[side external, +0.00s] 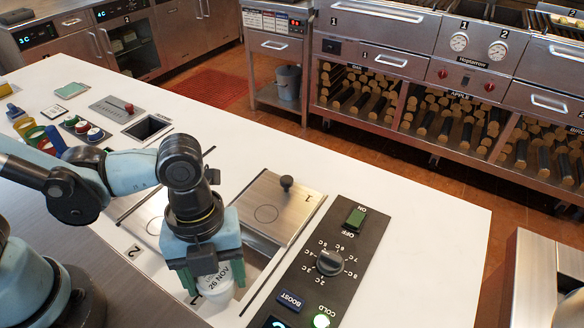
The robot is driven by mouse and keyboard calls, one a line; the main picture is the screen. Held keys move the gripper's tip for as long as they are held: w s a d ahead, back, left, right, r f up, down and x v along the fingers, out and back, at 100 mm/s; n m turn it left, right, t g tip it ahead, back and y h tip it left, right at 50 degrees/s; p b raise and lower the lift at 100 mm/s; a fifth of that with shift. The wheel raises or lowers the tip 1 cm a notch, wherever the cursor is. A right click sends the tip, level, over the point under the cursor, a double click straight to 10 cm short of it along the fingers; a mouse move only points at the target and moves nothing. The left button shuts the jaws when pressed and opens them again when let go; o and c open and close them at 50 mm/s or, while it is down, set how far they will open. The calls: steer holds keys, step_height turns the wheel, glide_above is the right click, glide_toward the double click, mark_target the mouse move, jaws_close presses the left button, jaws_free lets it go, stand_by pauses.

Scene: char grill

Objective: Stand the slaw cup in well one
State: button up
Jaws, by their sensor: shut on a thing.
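My gripper (214,275), with green fingers, is shut on a white cup (220,285) marked "26 NOV". I take it for the slaw cup. The cup is over the front part of the steel well unit in the white counter; the arm hides much of that area. A steel lid (263,221) marked 1, with a black knob (286,183), lies behind and right of the gripper. A label 2 (133,249) is on the left. I cannot tell how high the cup is or whether it touches the well.
A dark control panel (329,262) with a dial, a green switch and a BOOST button lies right of the wells. A square dark opening (147,128), a steel slider plate (115,108) and coloured round items (84,129) are at the back left. White counter (420,215) is clear on the right.

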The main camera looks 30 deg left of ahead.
steer(key=w+a+f, duration=0.1)
steer(key=w, duration=0.1)
steer(key=w+a+f, duration=0.1)
steer(key=w+f, duration=0.1)
steer(key=w+a+f, duration=0.1)
steer(key=w, duration=0.2)
steer(key=shift+a+f, duration=0.25)
steer(key=shift+f, duration=2.05)
steer(key=shift+f, duration=0.1)
steer(key=o, duration=1.1)
